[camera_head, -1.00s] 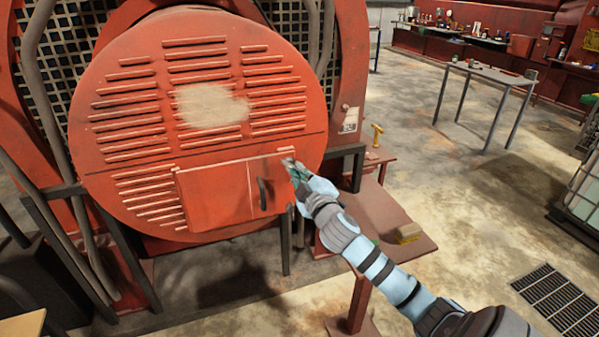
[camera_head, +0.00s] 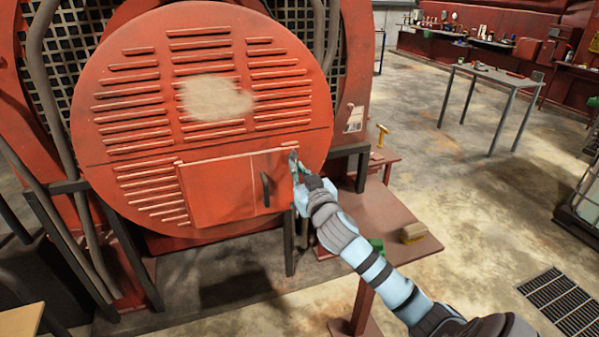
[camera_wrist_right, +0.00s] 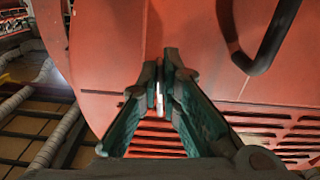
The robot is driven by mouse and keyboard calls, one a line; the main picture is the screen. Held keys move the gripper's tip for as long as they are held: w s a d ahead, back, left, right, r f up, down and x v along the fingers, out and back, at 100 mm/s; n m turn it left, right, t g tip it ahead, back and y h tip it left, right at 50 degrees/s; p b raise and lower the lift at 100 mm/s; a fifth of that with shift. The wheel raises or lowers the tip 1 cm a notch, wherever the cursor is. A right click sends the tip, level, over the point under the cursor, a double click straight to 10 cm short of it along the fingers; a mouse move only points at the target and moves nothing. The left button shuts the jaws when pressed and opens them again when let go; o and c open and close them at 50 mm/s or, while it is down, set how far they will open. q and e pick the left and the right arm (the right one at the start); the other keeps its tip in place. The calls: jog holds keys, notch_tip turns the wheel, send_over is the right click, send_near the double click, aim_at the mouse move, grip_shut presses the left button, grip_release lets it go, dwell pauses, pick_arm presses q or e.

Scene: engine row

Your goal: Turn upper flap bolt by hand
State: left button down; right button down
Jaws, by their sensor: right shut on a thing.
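The red flap (camera_head: 225,190) is set in the lower part of the round red engine cover (camera_head: 120,110) and looks closed. Its dark bar handle (camera_head: 266,189) is left of my right gripper, and it also shows at the upper right of the right wrist view (camera_wrist_right: 268,42). My right gripper (camera_head: 293,158) is at the flap's upper right corner. In the right wrist view its fingers (camera_wrist_right: 160,88) are closed around a small pale piece, likely the upper flap bolt (camera_wrist_right: 159,101), mostly hidden between the fingertips. My left gripper is not in view.
A red side table (camera_head: 425,243) with a brush-like block (camera_head: 413,232) and a green item (camera_head: 377,245) stands below my right arm. A yellow hammer-shaped tool (camera_head: 382,135) is behind it. A metal table (camera_head: 495,73) stands farther back on open floor.

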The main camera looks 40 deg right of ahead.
jog(key=shift+f+m, duration=0.15)
jog(key=shift+m, duration=0.45)
jog(key=shift+a, duration=0.1)
jog(key=c, duration=1.8)
grip_release()
jog(key=v, duration=1.2)
jog(key=shift+w, duration=0.1)
